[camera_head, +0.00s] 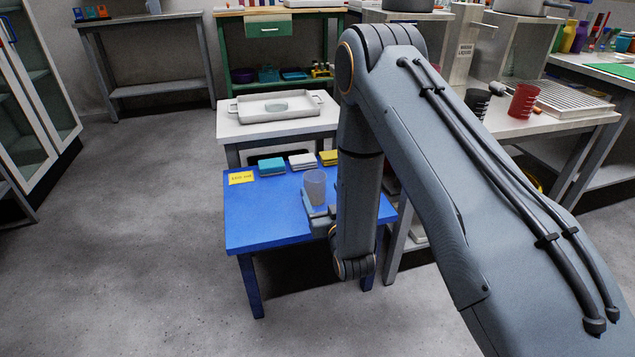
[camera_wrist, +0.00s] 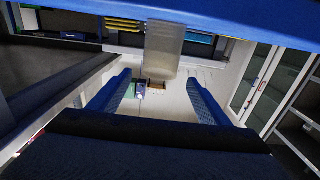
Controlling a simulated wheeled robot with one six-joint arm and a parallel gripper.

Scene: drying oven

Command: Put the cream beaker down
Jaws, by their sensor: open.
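The cream beaker (camera_head: 314,187) looks pale and translucent in the head view. It appears to stand upright on the blue table (camera_head: 262,222), near its right side. My gripper (camera_head: 319,213) is low beside the beaker, on its near side, partly hidden by my arm. In the wrist view the picture is upside down, and the beaker (camera_wrist: 165,48) hangs from the top edge by the blue table surface (camera_wrist: 240,20). The two blue fingers of my gripper (camera_wrist: 158,84) are spread apart, with the beaker ahead between their tips. I cannot tell whether a finger touches it.
Behind is a white table (camera_head: 250,130) with a tray (camera_head: 262,113). A red beaker (camera_head: 523,101) stands on the right bench.

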